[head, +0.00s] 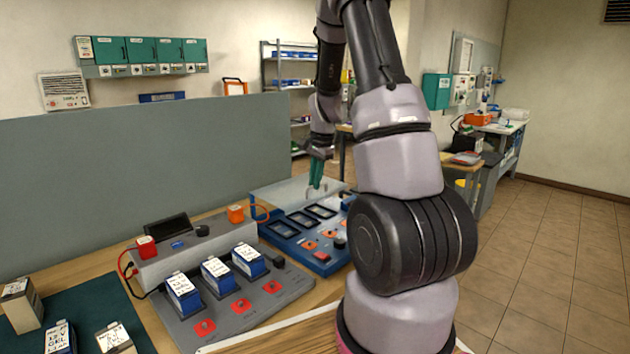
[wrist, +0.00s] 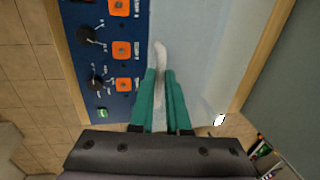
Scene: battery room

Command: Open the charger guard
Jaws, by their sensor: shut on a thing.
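The blue charger (head: 322,262) stands on the bench in the head view, with dark slots, orange buttons and black knobs on top. The charger guard (head: 280,192) is a pale panel at the charger's back side. In the wrist view the guard (wrist: 205,50) fills the area right of the charger's blue control strip (wrist: 107,60). My gripper (head: 316,180) reaches down at the guard with teal fingers. In the wrist view my gripper (wrist: 160,85) is shut on a pale bar-like handle (wrist: 160,58). How far the guard is tilted is hard to tell.
A grey charging station (head: 262,312) with several blue-and-white batteries stands left of the charger. A grey partition (head: 140,180) runs behind the bench. More batteries are on a dark green mat (head: 82,305) at the left. Open tiled floor (head: 545,265) lies to the right.

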